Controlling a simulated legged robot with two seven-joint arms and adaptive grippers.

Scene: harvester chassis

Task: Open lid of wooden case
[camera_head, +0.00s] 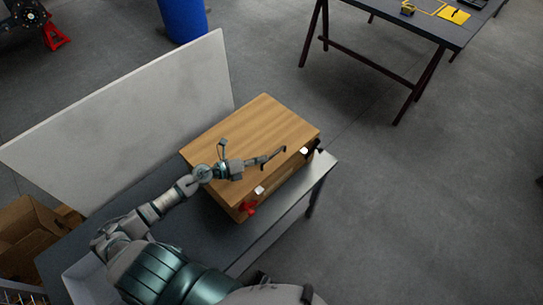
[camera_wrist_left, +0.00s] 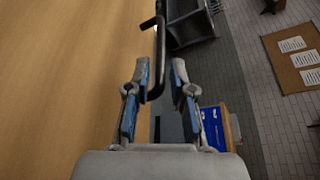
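The wooden case (camera_head: 255,125) sits on the grey table, its light-brown lid lying shut. White latches (camera_head: 259,190) and (camera_head: 304,151) show on its front edge. My left gripper (camera_head: 275,156) reaches in from the left, over the front part of the lid. In the left wrist view my left gripper (camera_wrist_left: 164,75) has its fingers apart. A thin dark bent bar (camera_wrist_left: 158,60) shows between them, close to the left finger; I cannot tell whether they touch. The lid (camera_wrist_left: 60,80) fills the left of that view. My right gripper is not in view.
The table (camera_head: 205,225) has bare room left of the case. A pale upright panel (camera_head: 130,105) stands behind it. A red item (camera_head: 249,209) is at the case's front left corner. A cardboard box (camera_head: 28,225) is at far left; another table (camera_head: 400,20) stands at the back right.

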